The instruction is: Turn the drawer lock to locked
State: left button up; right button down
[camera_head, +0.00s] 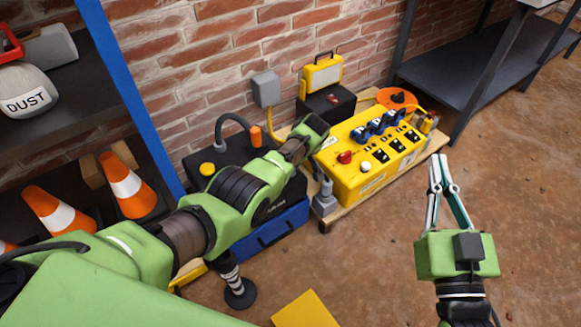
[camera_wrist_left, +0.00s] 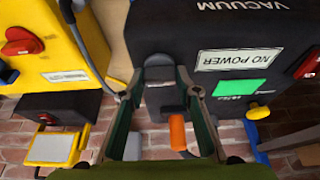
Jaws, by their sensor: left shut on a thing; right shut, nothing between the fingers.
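I cannot make out a drawer lock in either view. My left gripper (camera_wrist_left: 160,93) is shut on a dark grey part (camera_wrist_left: 160,72) in front of the black vacuum unit (camera_wrist_left: 240,30); I cannot tell what the part is. In the head view the arm hides these fingers. The vacuum (camera_head: 204,150) has a blue lower body (camera_head: 272,236) and carries a "NO POWER" label (camera_wrist_left: 238,59). My right gripper (camera_head: 439,162) is shut and empty, over the floor right of the yellow control box (camera_head: 352,186).
The yellow box, with a red knob (camera_head: 345,157) and several switches, stands on a low wooden pallet (camera_head: 437,142). Orange cones (camera_head: 128,186) stand left under the blue-posted shelf (camera_head: 130,92). A dark bench (camera_head: 465,85) stands at right.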

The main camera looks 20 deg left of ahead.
dwell(0.3)
pick_arm(q)
jog(key=o, duration=1.1)
jog(key=shift+d+r, duration=0.1)
jog(key=v, duration=1.1)
jog(key=shift+s+r, duration=0.2)
jog(key=shift+r, duration=0.15)
jog(key=shift+f, duration=0.1)
